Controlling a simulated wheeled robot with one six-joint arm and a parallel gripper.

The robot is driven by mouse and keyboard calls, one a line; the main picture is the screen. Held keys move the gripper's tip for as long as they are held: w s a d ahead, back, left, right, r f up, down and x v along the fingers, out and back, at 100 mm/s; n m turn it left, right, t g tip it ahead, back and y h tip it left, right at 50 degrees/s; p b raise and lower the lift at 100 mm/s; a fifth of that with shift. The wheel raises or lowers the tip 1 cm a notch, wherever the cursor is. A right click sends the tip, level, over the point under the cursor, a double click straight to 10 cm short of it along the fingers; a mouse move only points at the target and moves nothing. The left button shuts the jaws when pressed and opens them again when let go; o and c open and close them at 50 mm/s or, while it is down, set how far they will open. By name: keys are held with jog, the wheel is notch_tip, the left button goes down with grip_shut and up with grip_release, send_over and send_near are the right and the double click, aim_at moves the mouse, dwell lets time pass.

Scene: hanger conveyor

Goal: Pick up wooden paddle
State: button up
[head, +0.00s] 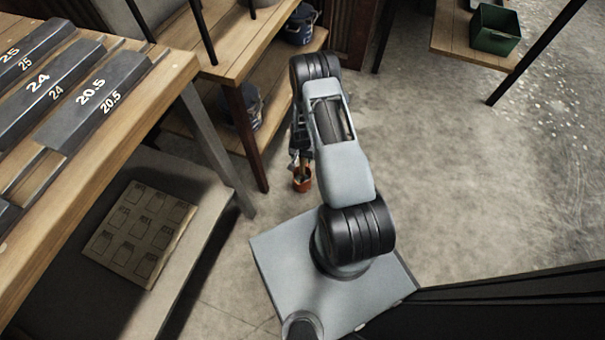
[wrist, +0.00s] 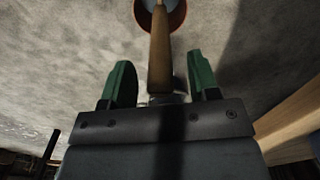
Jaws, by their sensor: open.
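The wooden paddle (wrist: 160,50) shows in the wrist view as a brown wooden shaft. Its far end reaches into a reddish-brown pot (wrist: 179,23), and its near end lies between my fingers. My gripper (wrist: 161,72) is open, with one green finger on each side of the shaft and a visible gap on both sides. In the head view the orange-brown pot (head: 302,184) is low, just below my gripper (head: 298,158). The paddle cannot be made out clearly there, and its end inside the pot is hidden.
Wooden shelving (head: 262,95) stands close to the left of my arm, with dark buckets (head: 300,27) on it. A wooden table (head: 165,85) with numbered dark blocks is at left. A green bin (head: 494,30) sits on another table. Concrete floor at right is clear.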

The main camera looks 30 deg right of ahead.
notch_tip(320, 180, down, 2)
jog(key=shift+r, duration=0.1)
jog(key=shift+c, duration=0.5)
jog(key=c, duration=0.9)
